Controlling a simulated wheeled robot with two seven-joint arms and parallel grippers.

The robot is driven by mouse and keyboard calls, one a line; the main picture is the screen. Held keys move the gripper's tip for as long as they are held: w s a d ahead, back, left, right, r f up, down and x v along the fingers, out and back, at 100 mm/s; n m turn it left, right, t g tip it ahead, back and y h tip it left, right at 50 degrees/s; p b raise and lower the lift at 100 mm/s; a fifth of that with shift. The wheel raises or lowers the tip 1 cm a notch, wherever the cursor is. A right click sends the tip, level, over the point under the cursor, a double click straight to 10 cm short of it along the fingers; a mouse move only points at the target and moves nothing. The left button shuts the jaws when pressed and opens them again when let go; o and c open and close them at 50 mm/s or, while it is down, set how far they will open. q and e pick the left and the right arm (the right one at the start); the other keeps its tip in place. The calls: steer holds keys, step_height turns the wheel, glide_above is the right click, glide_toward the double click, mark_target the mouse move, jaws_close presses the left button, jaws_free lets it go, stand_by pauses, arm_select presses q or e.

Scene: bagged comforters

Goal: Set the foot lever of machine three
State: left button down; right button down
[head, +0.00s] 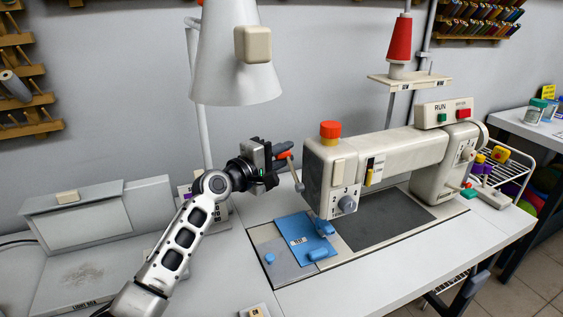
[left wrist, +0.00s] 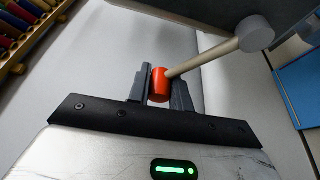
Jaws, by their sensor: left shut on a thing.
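A sewing machine (head: 395,160) stands on the white table. A lever with a red-orange knob (head: 284,154) sticks out on the left of its head, with a pale rod (head: 295,177) running to a grey pivot. My left gripper (head: 279,158) is shut on this knob. In the left wrist view the red knob (left wrist: 159,85) sits between the two dark fingers (left wrist: 160,92), and the rod (left wrist: 205,59) runs up right to a round grey pivot (left wrist: 254,33). My right gripper is not in view.
A white lamp (head: 235,60) hangs above my left arm. A blue plate (head: 304,238) lies below the machine head. A grey box (head: 105,225) stands at left. A red thread cone (head: 399,45) is behind the machine. The table front is mostly clear.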

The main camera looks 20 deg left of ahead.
arm_select(q)
steer(key=shift+s+d+r, duration=0.1)
steer(key=shift+r, duration=0.25)
steer(key=shift+d+r, duration=0.15)
steer(key=shift+r, duration=0.05)
steer(key=shift+s+d+r+p, duration=0.1)
steer(key=shift+s+p, duration=0.1)
steer(key=shift+p, duration=0.1)
steer(key=c, duration=1.5)
jaws_free()
steer(key=shift+d, duration=0.1)
steer(key=shift+c, duration=0.2)
steer(key=shift+o, duration=1.4)
steer(key=shift+s, duration=0.1)
